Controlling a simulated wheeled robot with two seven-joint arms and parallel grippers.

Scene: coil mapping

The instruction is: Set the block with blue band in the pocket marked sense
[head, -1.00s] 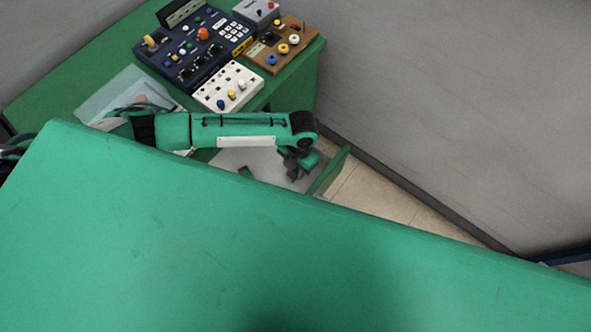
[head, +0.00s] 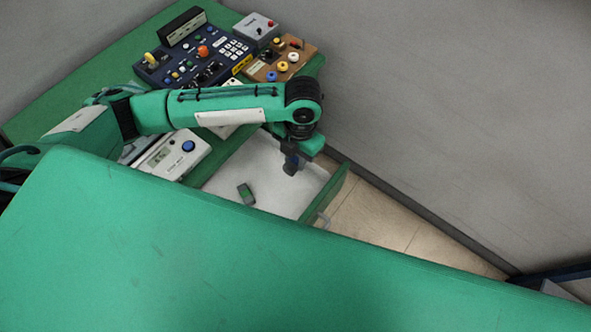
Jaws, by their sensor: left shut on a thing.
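My left gripper (head: 291,165) reaches down over an open drawer (head: 225,180) with a pale floor. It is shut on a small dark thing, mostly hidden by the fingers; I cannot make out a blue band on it. A dark block with a green part (head: 246,194) lies on the drawer floor, left of the gripper and apart from it. A white board (head: 232,128) on the green desk is mostly covered by my left arm. Its pockets and any sense mark cannot be read. My right gripper is not in view.
A dark blue control panel (head: 190,62) with knobs and keys stands at the back of the desk. Beside it are a grey box (head: 256,28) and a brown board (head: 272,68). A white meter (head: 165,158) with a blue knob sits left of the drawer. A grey wall is at right.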

